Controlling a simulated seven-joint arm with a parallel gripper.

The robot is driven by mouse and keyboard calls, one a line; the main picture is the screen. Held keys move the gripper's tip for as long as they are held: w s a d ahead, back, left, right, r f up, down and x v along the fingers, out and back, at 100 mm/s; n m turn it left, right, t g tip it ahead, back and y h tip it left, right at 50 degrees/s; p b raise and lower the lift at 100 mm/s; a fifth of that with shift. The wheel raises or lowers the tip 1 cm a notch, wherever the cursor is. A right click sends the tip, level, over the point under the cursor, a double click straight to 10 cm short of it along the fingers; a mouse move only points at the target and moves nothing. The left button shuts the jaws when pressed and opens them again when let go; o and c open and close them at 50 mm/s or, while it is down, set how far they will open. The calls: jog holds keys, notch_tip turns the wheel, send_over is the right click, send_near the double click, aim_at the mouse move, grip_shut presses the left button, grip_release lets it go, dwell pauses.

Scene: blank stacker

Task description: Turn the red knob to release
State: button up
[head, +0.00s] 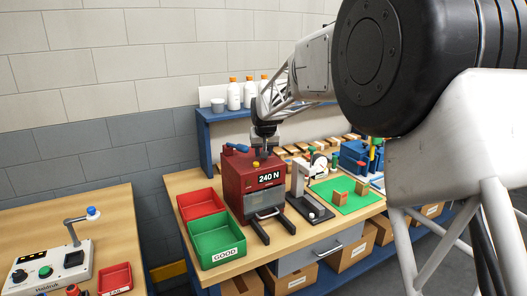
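A small red knob-like part (73,290) shows at the bottom left edge, beside the grey control box (50,268); it is cut off by the frame, so I cannot tell its state. My gripper (264,150) is far from it, pointing down at the top of the red machine (256,190) marked 240 N. The fingertips are small and dark against the machine, so I cannot tell whether they are open or shut, or whether they touch it. A yellow button (256,164) sits on the machine's top front.
A red tray (200,204) and a green tray (217,240) marked GOOD stand left of the machine. A black-based press (308,208) and a green mat (350,204) with wooden blocks lie right. A small red tray (115,278) is on the left table. A gap separates the tables.

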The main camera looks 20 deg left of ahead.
jog(key=shift+m, duration=0.5)
jog(key=o, duration=0.9)
jog(key=shift+s+r, duration=0.1)
jog(key=shift+r, duration=0.05)
jog(key=shift+v, duration=3.75)
jog(key=shift+a, duration=0.1)
